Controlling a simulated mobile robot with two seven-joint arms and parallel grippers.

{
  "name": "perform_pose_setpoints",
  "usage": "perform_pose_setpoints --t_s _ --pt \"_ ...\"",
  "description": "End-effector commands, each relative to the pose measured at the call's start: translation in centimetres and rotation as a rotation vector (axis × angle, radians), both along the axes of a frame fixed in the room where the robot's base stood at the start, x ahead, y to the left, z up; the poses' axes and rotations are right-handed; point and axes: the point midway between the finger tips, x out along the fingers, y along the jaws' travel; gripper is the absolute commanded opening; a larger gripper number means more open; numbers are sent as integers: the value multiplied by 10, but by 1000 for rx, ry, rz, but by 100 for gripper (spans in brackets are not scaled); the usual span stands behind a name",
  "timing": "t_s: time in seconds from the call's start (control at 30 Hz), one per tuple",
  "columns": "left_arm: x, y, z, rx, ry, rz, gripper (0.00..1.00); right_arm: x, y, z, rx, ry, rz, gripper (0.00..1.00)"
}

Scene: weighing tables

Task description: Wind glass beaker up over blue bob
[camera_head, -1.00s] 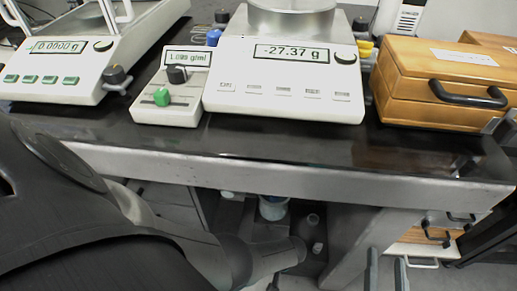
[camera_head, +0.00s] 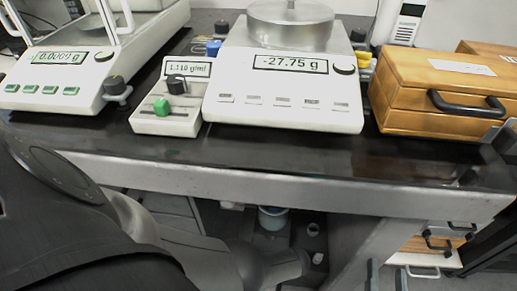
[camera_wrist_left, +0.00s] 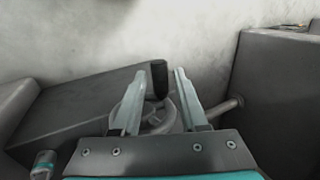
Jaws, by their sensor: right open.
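In the left wrist view my left gripper (camera_wrist_left: 156,102) is open. A black upright crank handle (camera_wrist_left: 158,78) shows between its fingertips, with a gap on both sides. A grey round wheel or hub (camera_wrist_left: 150,112) lies below the handle. In the head view my left arm covers the lower left and its fingers are hidden. My right gripper (camera_head: 386,277) is open and empty at the bottom edge, below the table front. I cannot make out the glass beaker or the blue bob in either view.
A balance (camera_head: 285,112) reading -27.75 g stands on the dark table (camera_head: 300,150). A small density display box (camera_head: 168,122), another balance (camera_head: 50,102) and a wooden case (camera_head: 430,120) stand beside it. A bluish container (camera_head: 272,219) is under the table.

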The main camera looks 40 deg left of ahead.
Motion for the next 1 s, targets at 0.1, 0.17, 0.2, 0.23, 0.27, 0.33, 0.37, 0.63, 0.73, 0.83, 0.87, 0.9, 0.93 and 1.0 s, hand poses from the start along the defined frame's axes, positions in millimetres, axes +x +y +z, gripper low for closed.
perform_pose_setpoints --t_s 0.1,0.17,0.2,0.23,0.27,0.33,0.37,0.63,0.73,0.83,0.87,0.9,0.93,1.0 --pt "0 0 0 0 0 0 56 0 0 -1 -2 2 2 50" --pt "0 0 0 0 0 0 56 0 0 -1 -2 2 2 50" --pt "0 0 0 0 0 0 56 -1 0 -1 -3 3 2 50" --pt "0 0 0 0 0 0 56 -1 0 -1 -3 3 3 50" --pt "0 0 0 0 0 0 56 -1 0 -1 -3 3 3 50" --pt "0 0 0 0 0 0 56 -2 0 0 -4 4 4 50" --pt "0 0 0 0 0 0 56 -2 0 0 -5 5 5 50" --pt "2 -3 8 -1 -1 0 56 5 -4 -4 -49 70 7 50" --pt "3 -5 13 -1 -1 0 56 8 -7 -7 -82 117 8 50" --pt "4 -7 17 -2 -1 0 56 10 -10 -11 -115 168 11 50" --pt "5 -7 19 -1 -1 1 56 10 -12 -12 -124 184 11 50" --pt "5 -8 20 -1 -1 1 56 11 -13 -14 -138 205 10 50" --pt "6 -9 22 -1 -1 1 56 11 -15 -15 -148 221 10 50" --pt "6 -10 25 -1 -1 1 56 12 -18 -17 -171 256 9 50"
